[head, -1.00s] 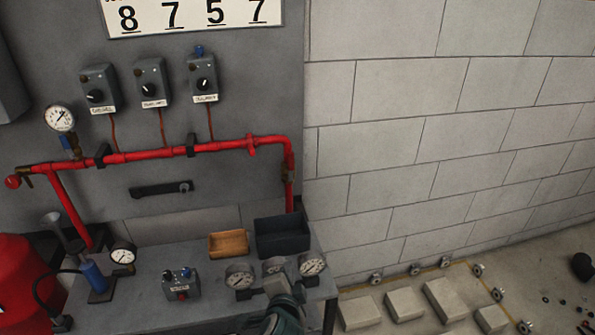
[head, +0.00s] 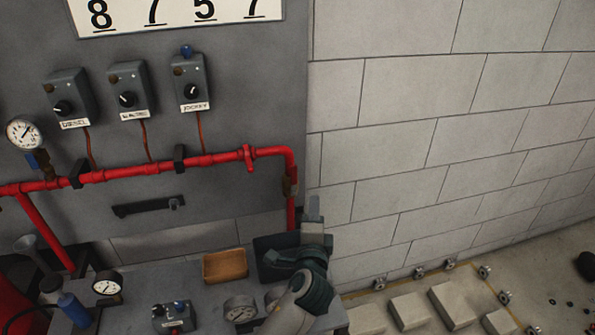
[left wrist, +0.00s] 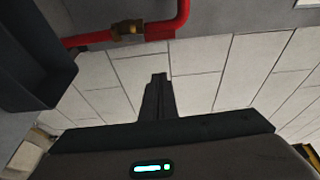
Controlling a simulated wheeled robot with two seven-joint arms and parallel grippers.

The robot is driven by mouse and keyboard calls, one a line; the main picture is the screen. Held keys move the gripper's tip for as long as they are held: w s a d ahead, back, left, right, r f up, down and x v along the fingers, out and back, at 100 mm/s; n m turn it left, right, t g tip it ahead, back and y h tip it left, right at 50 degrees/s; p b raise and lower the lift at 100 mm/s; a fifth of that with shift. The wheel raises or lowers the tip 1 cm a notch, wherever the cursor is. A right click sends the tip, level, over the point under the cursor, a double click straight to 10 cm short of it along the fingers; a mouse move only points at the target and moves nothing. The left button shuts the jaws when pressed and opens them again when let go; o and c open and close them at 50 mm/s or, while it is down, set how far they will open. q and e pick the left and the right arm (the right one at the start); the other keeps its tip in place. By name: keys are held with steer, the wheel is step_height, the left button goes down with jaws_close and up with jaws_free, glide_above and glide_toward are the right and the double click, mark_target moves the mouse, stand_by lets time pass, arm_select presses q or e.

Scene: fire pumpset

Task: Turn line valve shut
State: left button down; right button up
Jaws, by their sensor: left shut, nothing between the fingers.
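A red pipe (head: 130,172) runs along the grey panel and bends down at its right end. The shut fingers also show in the left wrist view (left wrist: 160,77). My right gripper is not in view.
A dark bin (head: 263,246), partly hidden by my arm, and a wooden tray (head: 225,265) stand on the bench.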

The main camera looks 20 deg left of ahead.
mark_target(294, 180)
arm_select(q)
steer(key=shift+w+r, duration=0.35)
steer(key=shift+r, duration=0.05)
steer(key=w+a+p, duration=0.5)
steer(key=w+a, duration=0.1)
steer(key=w, duration=0.1)
steer(key=shift+w+p, duration=0.2)
steer(key=shift+p, duration=0.1)
stand_by(0.5)
stand_by(0.4)
